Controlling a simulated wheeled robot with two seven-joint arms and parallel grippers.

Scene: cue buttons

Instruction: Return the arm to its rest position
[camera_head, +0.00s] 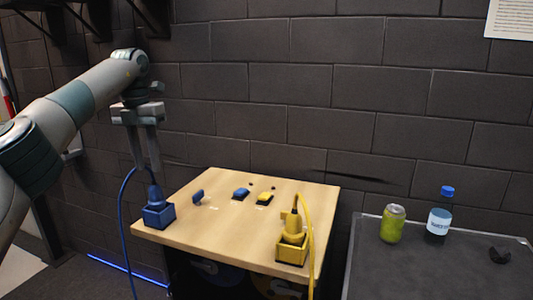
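My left gripper (151,178) points down at the left end of the wooden table (222,238). Its two fingers show a narrow gap, with nothing clearly held between them, and their tips are close to the top of a blue plug (155,194). The plug stands upright in a blue box (158,216), with a blue cable (121,215) looping off to the left. Whether the fingertips touch the plug is hard to tell. My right gripper is out of view.
A blue button (241,193), a yellow button (265,198) and a small blue piece (198,197) are on the table. A yellow plug (292,222) stands in a yellow box (291,250). A can (392,224) and bottle (438,222) stand on a dark table (420,275). A brick wall (330,100) is behind.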

